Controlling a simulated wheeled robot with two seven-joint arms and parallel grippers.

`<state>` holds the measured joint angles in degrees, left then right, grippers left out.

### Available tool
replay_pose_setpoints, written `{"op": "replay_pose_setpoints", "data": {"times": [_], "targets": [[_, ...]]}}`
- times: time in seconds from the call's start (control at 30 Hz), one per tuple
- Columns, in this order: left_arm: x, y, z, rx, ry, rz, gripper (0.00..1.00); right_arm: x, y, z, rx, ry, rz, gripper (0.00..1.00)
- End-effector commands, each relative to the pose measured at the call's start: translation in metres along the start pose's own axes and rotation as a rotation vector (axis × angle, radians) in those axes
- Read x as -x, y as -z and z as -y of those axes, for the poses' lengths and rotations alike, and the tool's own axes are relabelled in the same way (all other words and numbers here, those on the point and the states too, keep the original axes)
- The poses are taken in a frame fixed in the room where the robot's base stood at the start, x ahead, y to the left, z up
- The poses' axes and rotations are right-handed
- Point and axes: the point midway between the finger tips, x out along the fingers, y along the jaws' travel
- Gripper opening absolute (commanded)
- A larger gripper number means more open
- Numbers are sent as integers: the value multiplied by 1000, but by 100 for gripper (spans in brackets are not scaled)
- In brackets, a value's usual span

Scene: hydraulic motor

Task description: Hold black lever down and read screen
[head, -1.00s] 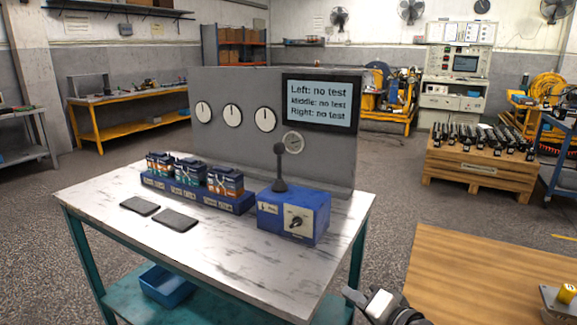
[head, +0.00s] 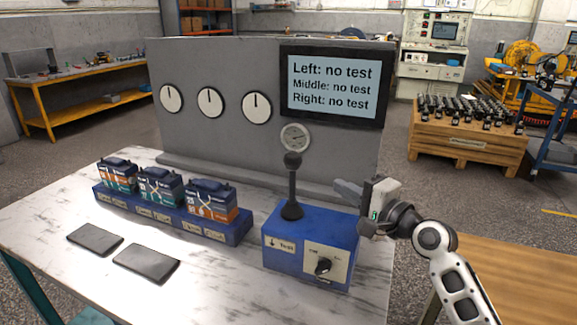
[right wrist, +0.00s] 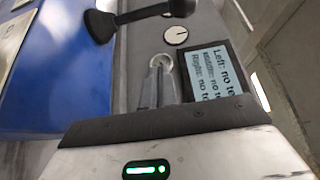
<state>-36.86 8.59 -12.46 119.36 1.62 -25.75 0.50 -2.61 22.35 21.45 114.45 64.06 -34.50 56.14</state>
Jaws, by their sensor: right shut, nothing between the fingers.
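The black lever (head: 292,188) stands upright on top of the blue box (head: 290,243), its round knob at the top. In the right wrist view the lever (right wrist: 100,25) is at the upper left, beside the blue box (right wrist: 60,75). The screen (head: 331,86) on the grey panel reads "Left: no test, Middle: no test, Right: no test". It shows partly in the right wrist view (right wrist: 213,75). My right gripper (head: 342,188) is shut and empty, just right of the lever and apart from it. My left gripper is not in view.
Several small battery-like units (head: 160,186) sit in a blue holder left of the box. Two dark flat pads (head: 146,263) lie in front on the white table (head: 215,290). Three dials (head: 210,102) and a round gauge (head: 295,137) are on the panel (head: 215,65). A wooden surface (head: 510,280) is at right.

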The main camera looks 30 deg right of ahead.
Motion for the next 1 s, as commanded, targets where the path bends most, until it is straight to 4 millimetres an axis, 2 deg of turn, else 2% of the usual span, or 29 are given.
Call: {"op": "replay_pose_setpoints", "data": {"times": [0.2,0.37,0.47,0.9,0.93,1.0], "targets": [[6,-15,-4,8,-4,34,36,0,0,0,1,0,0,0],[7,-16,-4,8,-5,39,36,-6,0,0,0,1,0,0],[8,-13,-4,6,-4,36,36,-18,0,2,0,2,-1,0],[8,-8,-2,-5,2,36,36,-100,0,1,1,1,0,0],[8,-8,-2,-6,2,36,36,-104,-1,2,1,0,1,0],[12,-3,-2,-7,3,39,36,-96,-14,2,-1,-2,3,0]]}}
